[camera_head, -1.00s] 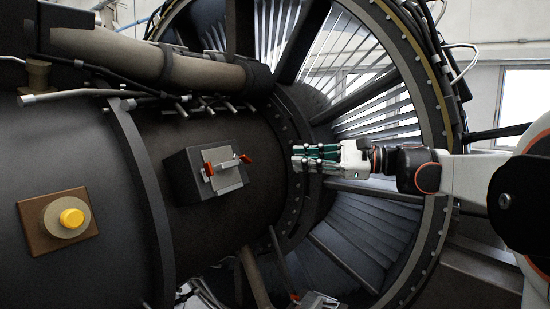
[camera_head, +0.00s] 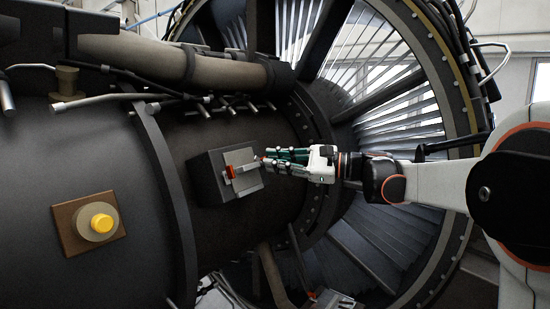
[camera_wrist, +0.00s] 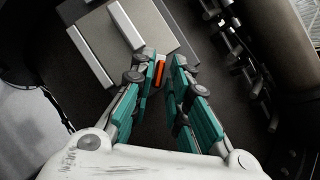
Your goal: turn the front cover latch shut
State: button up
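The front cover latch (camera_head: 244,168) is a light bar on a grey plate, on a dark box fixed to the engine casing. Its left end is red-orange; its right end is hidden behind my fingertips in the head view. In the wrist view an orange end (camera_wrist: 160,71) shows between my fingertips, nearer the left finger. My gripper (camera_head: 264,158) reaches the box from the right. Its green-padded fingers (camera_wrist: 164,62) are apart, on either side of the orange end. I cannot tell whether a finger touches it.
A yellow round button (camera_head: 102,223) on a brown plate sits left of the box. A thick pipe (camera_head: 180,62) runs above, with cables and small fittings below it. The large fan ring (camera_head: 455,90) stands behind my arm at the right.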

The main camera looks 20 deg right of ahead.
jog(key=shift+w+a, duration=0.1)
jog(key=shift+a, duration=0.15)
grip_shut()
jog(key=shift+n, duration=0.3)
jog(key=shift+w+r+n+g+h+p, duration=0.1)
jog(key=shift+n+g+h, duration=0.15)
jog(key=shift+n+g, duration=0.9)
jog(key=shift+r+n+g+h+p, duration=0.1)
jog(key=shift+n+g+h, duration=0.2)
jog(key=shift+n, duration=1.55)
jog(key=shift+w+r+n+g+h+p, duration=0.1)
jog(key=shift+n+g+h, duration=0.15)
jog(key=shift+n+g, duration=0.9)
jog(key=shift+f+n+t, duration=0.1)
jog(key=shift+n+t, duration=0.3)
jog(key=shift+n, duration=0.05)
